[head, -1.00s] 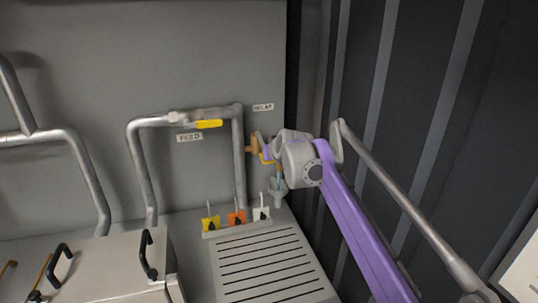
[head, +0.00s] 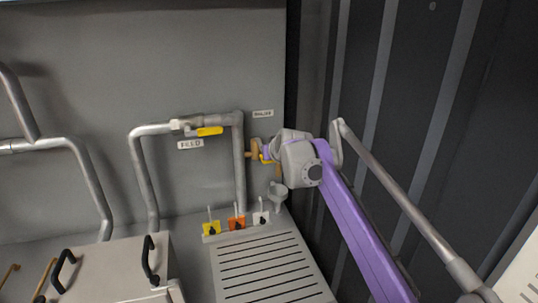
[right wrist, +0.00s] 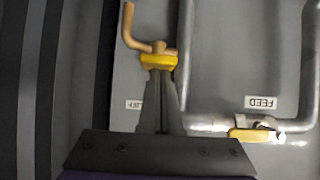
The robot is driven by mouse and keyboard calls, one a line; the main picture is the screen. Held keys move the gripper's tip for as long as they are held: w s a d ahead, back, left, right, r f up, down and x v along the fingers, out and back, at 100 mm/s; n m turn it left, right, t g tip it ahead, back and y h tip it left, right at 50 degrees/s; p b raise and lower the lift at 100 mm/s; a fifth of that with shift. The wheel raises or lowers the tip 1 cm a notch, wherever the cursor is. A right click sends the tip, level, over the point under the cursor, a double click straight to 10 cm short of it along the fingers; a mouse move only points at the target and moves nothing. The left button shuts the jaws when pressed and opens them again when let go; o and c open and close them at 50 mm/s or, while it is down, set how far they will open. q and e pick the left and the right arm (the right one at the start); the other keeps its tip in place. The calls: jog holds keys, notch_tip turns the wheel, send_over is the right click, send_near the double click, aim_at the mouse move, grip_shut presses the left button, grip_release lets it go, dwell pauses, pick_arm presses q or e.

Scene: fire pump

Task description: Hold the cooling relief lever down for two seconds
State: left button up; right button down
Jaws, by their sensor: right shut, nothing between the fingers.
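The cooling relief lever is a small yellow handle (right wrist: 159,61) on a brass valve (right wrist: 158,47) in the right wrist view, where the scene appears upside down. My right gripper (right wrist: 161,76) is shut and empty. Its fingertips are at the yellow handle, seemingly against it, though contact cannot be told for sure. In the head view the brass valve (head: 253,149) shows left of my right wrist, which hides most of the lever. The brass spout (head: 278,170) points down above a grey funnel (head: 278,192). My left gripper is out of view.
A steel feed pipe (head: 238,165) rises beside the valve, with a yellow feed lever (head: 210,131). Below stand yellow (head: 212,229), orange (head: 237,223) and white (head: 261,218) switches beside a slotted panel (head: 265,265). A dark ribbed wall (head: 440,120) is at right.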

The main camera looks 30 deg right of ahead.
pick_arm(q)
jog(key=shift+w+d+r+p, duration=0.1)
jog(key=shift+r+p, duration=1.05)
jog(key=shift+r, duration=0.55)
pick_arm(e)
jog(key=s+a+r, duration=0.2)
jog(key=s+r, duration=0.6)
jog(key=r, duration=0.1)
jog(key=shift+r, duration=0.2)
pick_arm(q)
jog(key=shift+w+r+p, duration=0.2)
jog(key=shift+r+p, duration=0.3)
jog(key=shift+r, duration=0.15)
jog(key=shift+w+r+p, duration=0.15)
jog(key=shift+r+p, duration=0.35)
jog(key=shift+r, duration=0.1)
pick_arm(e)
jog(key=s+a+f+n+g+y, duration=0.1)
jog(key=s+a+f+g, duration=0.1)
jog(key=s+a+f, duration=0.4)
jog(key=s+a+f+n+g+y, duration=0.1)
jog(key=s+a+f, duration=0.5)
jog(key=s+f, duration=0.7)
jog(key=s+a+f+g, duration=0.2)
jog(key=s+a+f, duration=0.4)
jog(key=s+f, duration=0.4)
notch_tip(320, 180, down, 2)
jog(key=shift+s+f+n+g+y, duration=0.2)
jog(key=shift+f+n+g+y, duration=0.1)
jog(key=shift+n+y, duration=0.1)
